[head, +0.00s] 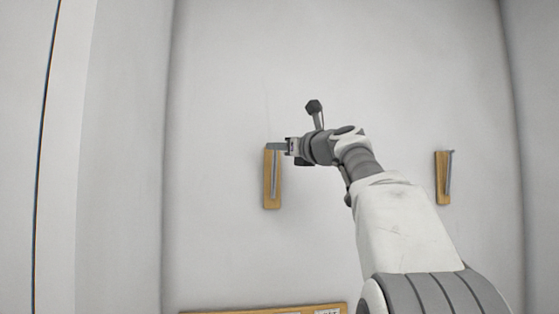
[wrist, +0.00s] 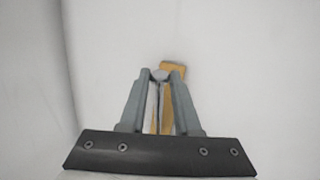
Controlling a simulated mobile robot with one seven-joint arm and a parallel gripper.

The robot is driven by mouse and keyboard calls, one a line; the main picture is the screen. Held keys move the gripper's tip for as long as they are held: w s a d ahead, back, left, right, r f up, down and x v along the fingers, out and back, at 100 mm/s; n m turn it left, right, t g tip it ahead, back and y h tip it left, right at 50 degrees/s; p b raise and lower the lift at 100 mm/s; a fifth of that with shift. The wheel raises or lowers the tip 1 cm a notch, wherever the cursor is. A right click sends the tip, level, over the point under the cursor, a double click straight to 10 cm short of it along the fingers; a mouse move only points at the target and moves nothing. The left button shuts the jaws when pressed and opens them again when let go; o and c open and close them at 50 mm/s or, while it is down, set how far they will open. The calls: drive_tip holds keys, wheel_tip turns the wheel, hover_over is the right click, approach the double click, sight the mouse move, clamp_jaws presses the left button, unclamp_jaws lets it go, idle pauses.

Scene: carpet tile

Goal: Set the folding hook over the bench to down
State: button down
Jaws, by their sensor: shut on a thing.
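The folding hook over the bench (head: 274,180) is a grey metal piece on an upright wooden backplate on the wall, left of centre in the head view. A grey part at its top reaches right, to my gripper (head: 286,147). In the wrist view, my gripper's two fingers (wrist: 160,76) close in on a pale grey piece of the hook, with the wooden backplate (wrist: 173,68) behind. My gripper is shut on the hook near the backplate's top. The fingers hide part of the hook, so its exact fold angle is unclear.
A second, similar hook on a wooden backplate (head: 442,180) hangs on the wall to the right, beyond my arm. The wall (head: 220,80) around the hooks is bare.

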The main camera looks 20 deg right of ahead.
drive_tip(key=s+f+n+t+y+b, duration=0.2)
drive_tip(key=f+b, duration=0.5)
drive_tip(key=b, duration=0.7)
drive_tip(key=s+a+f+n+t+y+b, duration=0.1)
drive_tip(key=s+f+b, duration=0.4)
drive_tip(key=b, duration=1)
drive_tip(key=shift+a+f+n+t+y, duration=0.15)
drive_tip(key=shift+f+n+t+y, duration=0.6)
drive_tip(key=shift+f+t, duration=0.75)
drive_tip(key=shift+s+f+g, duration=0.1)
drive_tip(key=shift+f+g, duration=0.15)
drive_tip(key=shift+g, duration=0.05)
drive_tip(key=c, duration=0.7)
unclamp_jaws()
drive_tip(key=shift+w, duration=0.25)
drive_tip(key=shift+o, duration=0.2)
drive_tip(key=shift+s+a+r+n, duration=0.1)
drive_tip(key=shift+s+r+n, duration=0.05)
drive_tip(key=shift+s+n, duration=0.1)
drive_tip(key=b+v, duration=1)
drive_tip(key=v, duration=0.7)
drive_tip(key=shift+s+b, duration=0.15)
drive_tip(key=shift+b, duration=0.2)
